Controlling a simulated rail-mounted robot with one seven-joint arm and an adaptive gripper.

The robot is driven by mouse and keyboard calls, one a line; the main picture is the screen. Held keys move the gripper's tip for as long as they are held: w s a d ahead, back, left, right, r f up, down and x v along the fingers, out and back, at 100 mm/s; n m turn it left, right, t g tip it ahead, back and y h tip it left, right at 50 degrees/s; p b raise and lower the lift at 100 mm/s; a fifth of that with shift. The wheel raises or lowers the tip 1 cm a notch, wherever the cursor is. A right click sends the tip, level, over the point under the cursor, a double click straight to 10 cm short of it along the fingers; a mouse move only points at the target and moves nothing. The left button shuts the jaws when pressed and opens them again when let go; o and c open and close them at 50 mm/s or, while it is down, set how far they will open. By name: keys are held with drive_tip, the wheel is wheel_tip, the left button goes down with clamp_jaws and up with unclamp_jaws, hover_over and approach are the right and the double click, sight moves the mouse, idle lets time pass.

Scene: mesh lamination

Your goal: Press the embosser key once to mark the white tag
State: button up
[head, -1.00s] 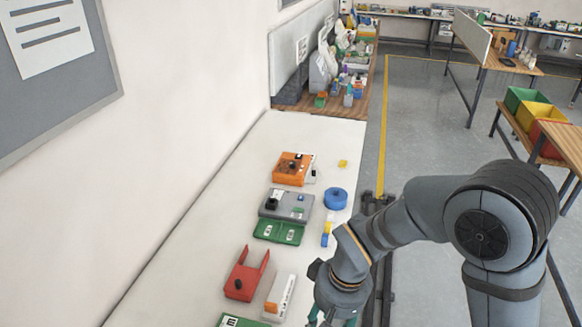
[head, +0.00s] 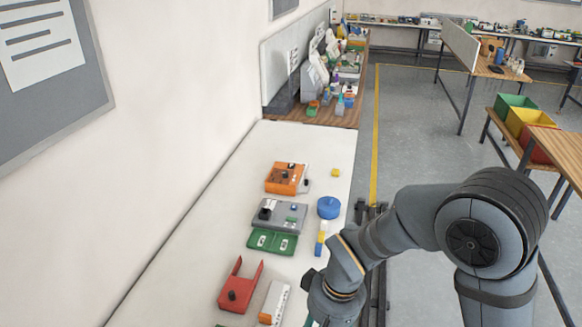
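On the white bench, a grey device with a black knob (head: 281,217) stands behind a green tray (head: 271,253) that holds small white pieces, perhaps tags. An orange device with dark parts (head: 286,179) lies farther back. A red forked device with a black knob (head: 238,285) is nearer. I cannot tell for sure which is the embosser or its key. My gripper (head: 309,322) is at the bottom edge, to the right of the red device. Only a sliver of its teal fingertip shows, so its opening and any contact are hidden.
A white and orange box (head: 274,303) lies between the red device and my gripper. A blue round piece (head: 329,208), a yellow-and-blue piece (head: 320,239) and a yellow block (head: 336,172) lie along the right side. The bench's left strip is clear.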

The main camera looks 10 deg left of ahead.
clamp_jaws()
idle(1.6)
